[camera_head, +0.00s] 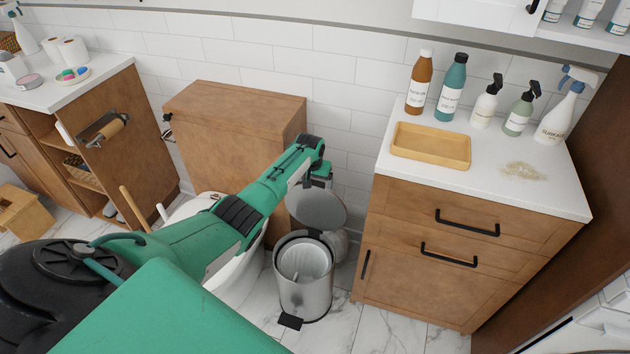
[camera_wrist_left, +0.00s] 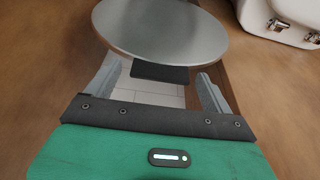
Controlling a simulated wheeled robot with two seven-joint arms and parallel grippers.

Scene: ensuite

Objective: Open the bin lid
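The bin (camera_head: 304,278) is a small steel pedal bin on the floor between the toilet and the right cabinet. Its round grey lid (camera_head: 317,208) stands raised and tilted up, so the white inner liner shows. A black pedal (camera_head: 290,321) is at its foot. My left gripper (camera_head: 322,178) is just above the raised lid's upper edge, its fingers partly hidden. In the left wrist view the lid (camera_wrist_left: 160,30) lies just ahead of the left gripper (camera_wrist_left: 160,88), whose fingers are apart. I cannot tell whether they touch the lid. My right gripper is not in view.
The right cabinet (camera_head: 450,255) stands close beside the bin, with bottles and a yellow tray (camera_head: 431,146) on top. The white toilet (camera_head: 238,275) is left of the bin, partly behind my arm. A wooden box cabinet (camera_head: 235,125) is behind. Marble floor in front is clear.

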